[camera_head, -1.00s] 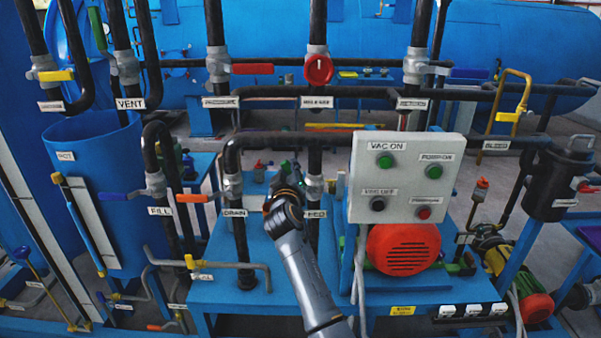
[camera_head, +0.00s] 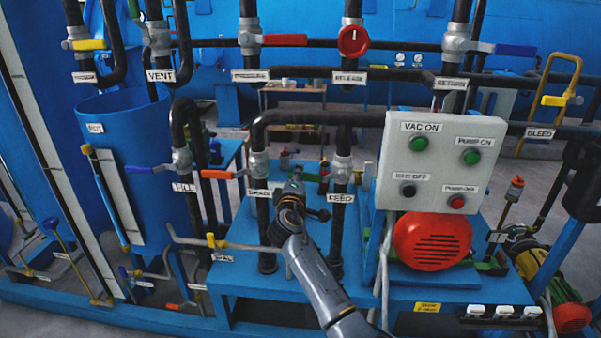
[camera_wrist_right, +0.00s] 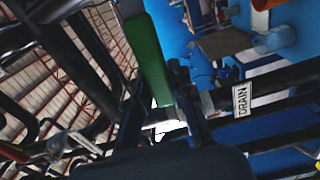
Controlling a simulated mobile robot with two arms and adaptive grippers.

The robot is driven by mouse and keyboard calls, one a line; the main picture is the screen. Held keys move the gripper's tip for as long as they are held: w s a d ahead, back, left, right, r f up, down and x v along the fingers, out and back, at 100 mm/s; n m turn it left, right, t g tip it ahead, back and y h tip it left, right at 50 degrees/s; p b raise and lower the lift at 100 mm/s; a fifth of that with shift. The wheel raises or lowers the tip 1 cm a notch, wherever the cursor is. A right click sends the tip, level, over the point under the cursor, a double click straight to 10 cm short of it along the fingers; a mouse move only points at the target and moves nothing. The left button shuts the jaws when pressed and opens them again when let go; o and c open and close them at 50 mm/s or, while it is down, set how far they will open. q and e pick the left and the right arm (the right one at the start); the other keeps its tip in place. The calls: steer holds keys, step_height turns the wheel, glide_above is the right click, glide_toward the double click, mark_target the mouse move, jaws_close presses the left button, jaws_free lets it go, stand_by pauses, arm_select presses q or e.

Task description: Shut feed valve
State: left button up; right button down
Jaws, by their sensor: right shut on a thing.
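The feed valve (camera_head: 342,168) sits on a black vertical pipe above the white FEED label (camera_head: 341,198). My right gripper (camera_head: 294,188) is left of it, between the drain and feed pipes. In the right wrist view the green lever (camera_wrist_right: 148,58) runs down between the fingers of my right gripper (camera_wrist_right: 180,108), which is shut on it. In the head view the gripper mostly hides the lever, so its exact angle to the pipe is unclear. My left gripper is not in view.
The drain valve (camera_head: 259,165) with an orange lever (camera_head: 217,174) stands close on the left. The control box (camera_head: 437,160) with several buttons and the red motor cover (camera_head: 432,241) are on the right. Black pipes cross above the gripper.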

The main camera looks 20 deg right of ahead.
steer(key=shift+f+n, duration=0.6)
steer(key=shift+f, duration=0.2)
steer(key=c, duration=1.2)
jaws_free()
steer(key=shift+o, duration=0.2)
steer(key=v, duration=1.2)
